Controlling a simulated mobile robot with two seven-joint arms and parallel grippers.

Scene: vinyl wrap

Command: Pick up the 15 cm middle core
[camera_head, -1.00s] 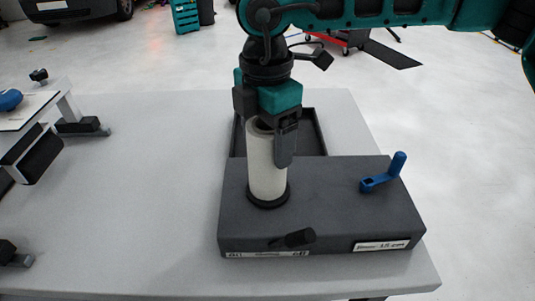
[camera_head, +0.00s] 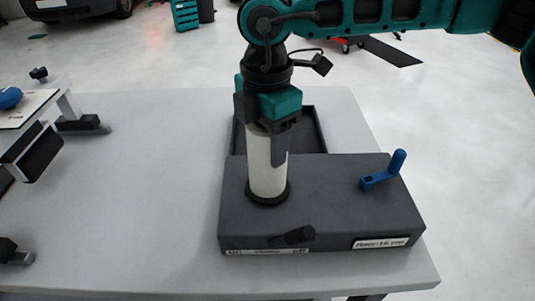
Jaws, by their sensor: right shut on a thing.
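The middle core (camera_head: 262,175) is a pale, upright cylinder. It stands in a black ring (camera_head: 268,197) on top of a dark grey box (camera_head: 325,205). My right gripper (camera_head: 279,150) points down over the core's top, with a dark finger along the core's right side. It is shut on the core, and its body hides the core's upper end. The far finger is hidden. My left gripper is not in view.
A blue crank handle (camera_head: 383,172) stands up from the box's right side, and a black knob (camera_head: 293,236) sticks out in front. A dark tray (camera_head: 308,132) lies behind the box. A white stand (camera_head: 68,108) is at the left. The table's left middle (camera_head: 150,190) is clear.

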